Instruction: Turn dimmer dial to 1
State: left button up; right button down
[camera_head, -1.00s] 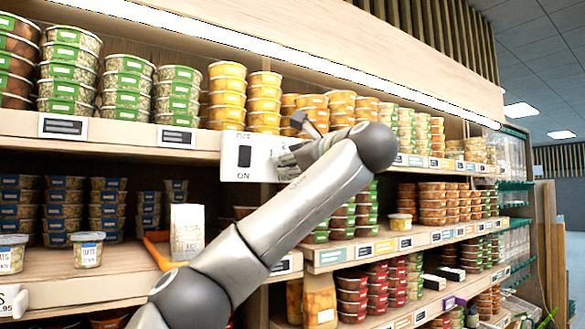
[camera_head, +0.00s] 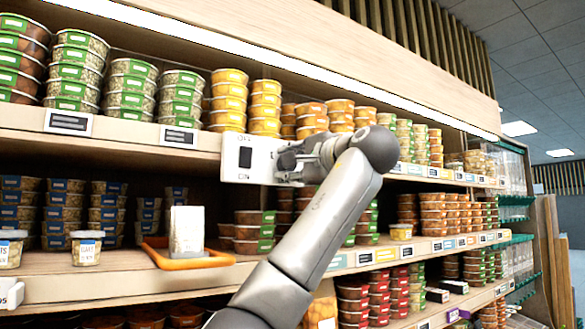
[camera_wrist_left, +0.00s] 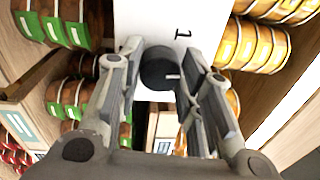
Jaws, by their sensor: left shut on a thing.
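A white control panel (camera_head: 230,162) is fixed on the shelf edge, with a black rocker switch (camera_head: 245,157) on its left part. The dark round dimmer dial (camera_wrist_left: 157,68) shows in the left wrist view, with a short white mark on its face. A printed "1" (camera_wrist_left: 183,33) is on the panel near the dial, sideways in that view. My left gripper (camera_head: 289,162) is at the right part of the panel and hides the dial in the head view. In the wrist view, its fingers (camera_wrist_left: 162,58) are on both sides of the dial, shut on it. My right gripper is not in view.
Yellow tubs (camera_head: 265,106) and green-label tubs (camera_head: 131,88) stand on the shelf above the panel. Below it, a white carton (camera_head: 187,231) stands by an orange-rimmed tray (camera_head: 165,262). More stacked tubs (camera_head: 254,230) fill the lower shelf close under my arm.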

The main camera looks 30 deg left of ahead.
pick_arm(q)
jog(key=n, duration=0.3)
jog(key=n+p, duration=0.1)
jog(key=n, duration=0.3)
jog(key=n+g, duration=0.1)
jog(key=n, duration=0.3)
jog(key=shift+w+f, duration=0.2)
jog(key=shift+f, duration=0.1)
jog(key=shift+p, duration=0.3)
jog(key=o, duration=1)
jog(key=shift+s+d+r, duration=0.1)
jog(key=shift+o, duration=0.2)
